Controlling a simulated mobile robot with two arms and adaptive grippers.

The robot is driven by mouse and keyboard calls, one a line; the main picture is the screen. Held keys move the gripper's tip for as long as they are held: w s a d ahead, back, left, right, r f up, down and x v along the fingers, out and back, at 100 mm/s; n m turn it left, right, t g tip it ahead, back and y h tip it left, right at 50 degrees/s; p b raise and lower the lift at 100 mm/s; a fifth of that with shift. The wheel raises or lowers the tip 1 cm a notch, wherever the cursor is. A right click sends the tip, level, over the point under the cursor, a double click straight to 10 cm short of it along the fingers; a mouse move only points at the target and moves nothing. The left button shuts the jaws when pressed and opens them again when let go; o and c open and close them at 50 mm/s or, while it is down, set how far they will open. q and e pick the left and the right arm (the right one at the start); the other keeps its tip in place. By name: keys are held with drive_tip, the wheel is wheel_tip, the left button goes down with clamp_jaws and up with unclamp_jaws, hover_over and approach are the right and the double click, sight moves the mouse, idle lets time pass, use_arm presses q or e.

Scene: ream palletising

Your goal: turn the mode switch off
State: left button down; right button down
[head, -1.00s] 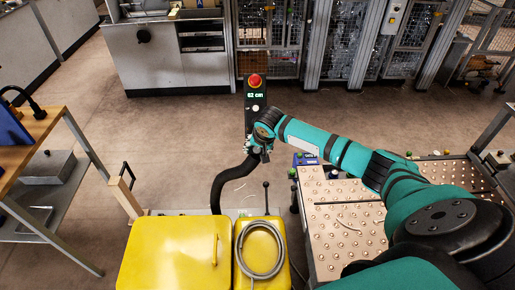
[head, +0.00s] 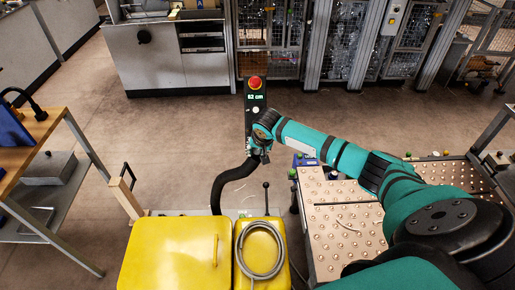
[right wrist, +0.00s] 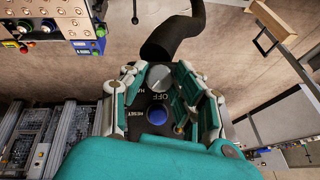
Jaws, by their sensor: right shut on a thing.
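The mode switch is a grey knob (right wrist: 158,77) on a dark control panel, with the word OFF printed beside it. In the right wrist view my right gripper (right wrist: 160,85) has its teal and grey fingers closed around the knob from both sides. The knob's pointing direction is hard to tell behind the fingers. A blue button (right wrist: 157,116) sits next to the word RESET. In the head view the right gripper (head: 258,143) is at the lower part of the tall dark control box (head: 250,118) and hides the switch. My left gripper is not in view.
A red stop button (head: 255,82) and a small green display top the control box. A thick black hose (head: 222,187) curves below it. A yellow container (head: 170,255) stands at the front, with a ball-studded table (head: 335,235) to the right. The floor behind is clear.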

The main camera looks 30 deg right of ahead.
drive_tip(key=shift+a+r+n+g+h+p, duration=0.1)
drive_tip(key=shift+r+n+g+h+p, duration=0.25)
drive_tip(key=shift+n+p, duration=0.65)
drive_tip(key=shift+f+n+h+p, duration=0.15)
drive_tip(key=shift+n+h+p, duration=0.3)
drive_tip(key=shift+p, duration=0.4)
drive_tip(key=shift+w+a+f+n+g+h+p, duration=0.1)
drive_tip(key=shift+n+g+h+p, duration=0.25)
drive_tip(key=shift+n+p, duration=0.45)
drive_tip(key=shift+n+h+p, duration=0.3)
drive_tip(key=shift+n+h, duration=0.25)
drive_tip(key=shift+n, duration=0.5)
drive_tip(key=shift+f, duration=0.1)
drive_tip(key=c, duration=1)
unclamp_jaws()
drive_tip(key=v, duration=1.2)
